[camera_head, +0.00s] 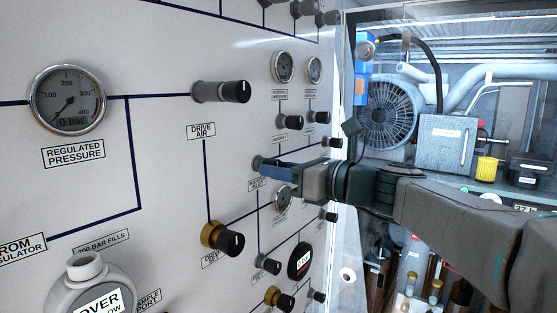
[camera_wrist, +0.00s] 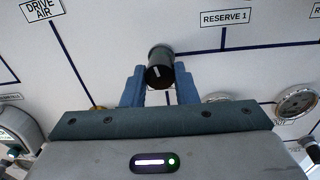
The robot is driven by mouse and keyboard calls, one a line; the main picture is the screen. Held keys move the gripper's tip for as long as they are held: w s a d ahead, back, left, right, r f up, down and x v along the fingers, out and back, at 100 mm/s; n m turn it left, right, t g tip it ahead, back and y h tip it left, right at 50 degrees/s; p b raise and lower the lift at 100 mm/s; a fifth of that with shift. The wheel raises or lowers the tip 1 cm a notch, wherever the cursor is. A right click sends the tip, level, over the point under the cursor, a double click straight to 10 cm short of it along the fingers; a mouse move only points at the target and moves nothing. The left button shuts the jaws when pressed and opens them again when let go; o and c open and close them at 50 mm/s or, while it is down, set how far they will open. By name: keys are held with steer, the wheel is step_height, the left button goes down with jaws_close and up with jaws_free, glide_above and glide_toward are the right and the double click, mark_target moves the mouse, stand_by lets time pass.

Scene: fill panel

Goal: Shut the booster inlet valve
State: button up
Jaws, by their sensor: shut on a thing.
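The held valve knob (camera_wrist: 160,72) is a dark cylinder with a white pointer mark on its end face, sticking out of the white panel. My gripper (camera_head: 266,164) reaches in from the right in the head view. In the wrist view its two blue fingers (camera_wrist: 160,84) stand on either side of the knob and are shut on it. In the head view the fingers mostly hide the knob. A small label (camera_head: 258,184) just below it looks to read BOOSTER INLET, but the print is hard to make out.
The DRIVE AIR knob (camera_head: 221,92) sticks out to the upper left. A brass-based valve (camera_head: 222,239) and a red-marked round stop button (camera_head: 300,261) sit lower. Gauges and small knobs crowd the panel around my gripper. A fan and pipes (camera_head: 390,110) lie beyond the panel's right edge.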

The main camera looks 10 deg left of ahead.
steer(key=shift+r+m+p, duration=0.1)
steer(key=shift+m+p, duration=0.5)
steer(key=shift+m, duration=0.5)
steer(key=o, duration=1)
steer(key=shift+d, duration=0.1)
steer(key=b+v, duration=0.4)
steer(key=v, duration=0.9)
steer(key=shift+d, duration=0.4)
steer(key=shift+s, duration=0.1)
